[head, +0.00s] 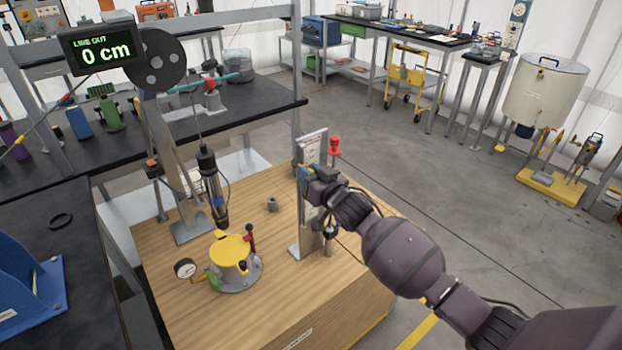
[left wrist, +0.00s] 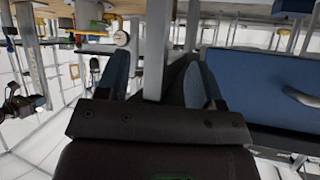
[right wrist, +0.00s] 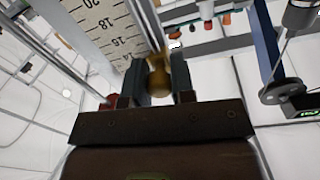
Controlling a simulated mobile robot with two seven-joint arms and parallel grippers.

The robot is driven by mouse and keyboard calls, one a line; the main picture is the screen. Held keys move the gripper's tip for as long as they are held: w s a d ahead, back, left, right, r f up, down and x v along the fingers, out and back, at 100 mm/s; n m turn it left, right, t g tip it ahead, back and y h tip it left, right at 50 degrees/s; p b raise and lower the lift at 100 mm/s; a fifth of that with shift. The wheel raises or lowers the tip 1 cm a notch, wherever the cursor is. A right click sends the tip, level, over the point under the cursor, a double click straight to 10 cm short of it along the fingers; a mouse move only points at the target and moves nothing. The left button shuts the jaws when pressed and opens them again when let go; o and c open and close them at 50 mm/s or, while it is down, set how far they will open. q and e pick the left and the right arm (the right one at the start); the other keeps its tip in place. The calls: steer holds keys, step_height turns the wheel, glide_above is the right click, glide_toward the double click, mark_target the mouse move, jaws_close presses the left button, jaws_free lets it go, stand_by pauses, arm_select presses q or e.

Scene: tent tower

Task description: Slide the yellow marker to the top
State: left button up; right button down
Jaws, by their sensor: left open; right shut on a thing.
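The yellow marker (right wrist: 159,80) sits between the two fingers of my right gripper (right wrist: 158,82) in the right wrist view. It looks like a small rounded yellow knob, and the fingers are shut on it. Beside it stands a white scale board (right wrist: 97,25) with printed numbers from 14 up to 20. In the head view my right gripper (head: 306,174) is at the upright scale post (head: 313,146) and hides the marker. My left gripper (left wrist: 160,85) shows only in the left wrist view. It is open, with a grey metal post visible between its fingers.
The post stands on a wooden-topped bench (head: 285,315). A yellow-topped device (head: 231,248) with a gauge, a hanging black cylinder (head: 210,180) and a small grey piece (head: 272,204) are to the left. A red knob (head: 334,146) is just right of the post. A display (head: 100,48) reads 0 cm.

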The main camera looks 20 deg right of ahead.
mark_target(301, 154)
step_height(301, 154, up, 3)
steer(key=shift+d+r+p, duration=0.1)
steer(key=shift+r+p, duration=0.1)
steer(key=shift+p, duration=0.85)
steer(key=shift+r, duration=0.1)
arm_select(q)
steer(key=r, duration=0.2)
steer(key=w+r, duration=0.1)
steer(key=r, duration=0.1)
steer(key=shift+w+d+r, duration=0.1)
steer(key=shift+w+r, duration=0.05)
steer(key=shift+r, duration=0.05)
arm_select(e)
steer(key=shift+w, duration=0.1)
steer(key=shift+r, duration=0.1)
steer(key=c, duration=1)
jaws_free()
